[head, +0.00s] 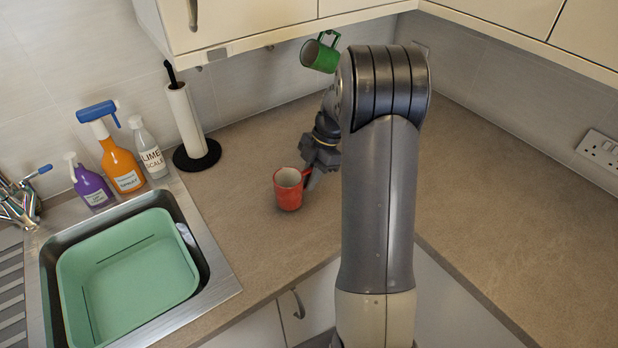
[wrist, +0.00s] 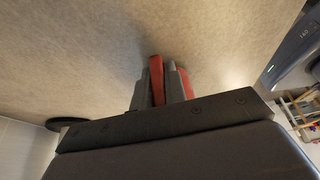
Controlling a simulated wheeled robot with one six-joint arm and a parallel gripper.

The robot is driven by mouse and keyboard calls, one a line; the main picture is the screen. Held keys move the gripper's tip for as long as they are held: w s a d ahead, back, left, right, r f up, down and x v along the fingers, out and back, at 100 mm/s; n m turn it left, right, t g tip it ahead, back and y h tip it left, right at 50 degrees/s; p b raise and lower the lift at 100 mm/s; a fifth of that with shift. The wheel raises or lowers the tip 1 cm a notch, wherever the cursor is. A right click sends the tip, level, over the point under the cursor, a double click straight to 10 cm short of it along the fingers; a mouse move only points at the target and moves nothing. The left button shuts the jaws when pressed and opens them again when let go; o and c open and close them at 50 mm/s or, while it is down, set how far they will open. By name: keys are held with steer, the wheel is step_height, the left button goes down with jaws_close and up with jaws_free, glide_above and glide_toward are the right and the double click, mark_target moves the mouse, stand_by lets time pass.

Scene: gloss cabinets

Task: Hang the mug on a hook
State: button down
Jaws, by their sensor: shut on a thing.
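A red mug (head: 288,192) is upright at the counter in the middle of the head view, its opening facing up and its handle to the right. My gripper (head: 309,178) is shut on the mug's handle. In the wrist view the red handle (wrist: 157,80) shows between my two grey fingers (wrist: 158,90), with part of the mug behind the right finger. I cannot tell whether the mug's base touches the counter. A green mug (head: 320,54) hangs tilted under the wall cabinet, at its handle. Hooks (head: 270,47) show faintly along the cabinet's underside.
A paper towel roll on a black stand (head: 187,120) is left of the mug. Spray bottles (head: 120,160) stand behind the sink, which holds a green basin (head: 130,275). The wall cabinet (head: 240,20) overhangs the counter (head: 240,220). The counter at right is clear.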

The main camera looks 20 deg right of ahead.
steer(key=shift+f, duration=0.35)
steer(key=shift+f, duration=0.15)
steer(key=c, duration=1.5)
jaws_free()
steer(key=shift+o, duration=0.2)
steer(key=b+v, duration=0.1)
steer(key=v, duration=1.1)
